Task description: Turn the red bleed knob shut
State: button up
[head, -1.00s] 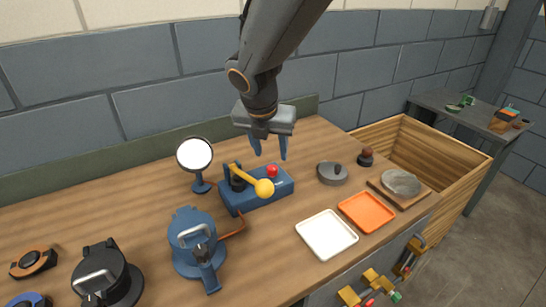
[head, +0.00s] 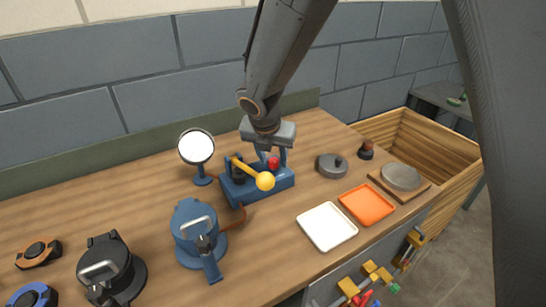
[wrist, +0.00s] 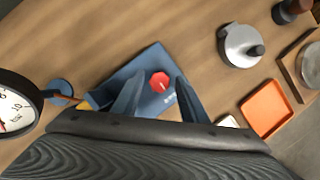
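The red bleed knob (wrist: 159,81) sits on top of a blue pump block (head: 282,182) that has a yellow-handled lever (head: 264,181). In the head view the knob (head: 273,163) shows between the fingers. My gripper (wrist: 153,95) is open, with its blue fingers on either side of the knob, and a gap shows around the knob in the wrist view. My gripper (head: 274,160) points down from above the block. I cannot tell whether the fingertips are level with the knob.
A white-faced gauge (head: 196,147) stands left of the block. A blue round casing (head: 196,235) is in front. A white tray (head: 327,228), an orange tray (head: 366,205) and a grey lidded disc (head: 331,166) lie to the right. A wooden crate (head: 440,165) stands beyond.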

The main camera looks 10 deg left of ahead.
jog(key=c, duration=0.8)
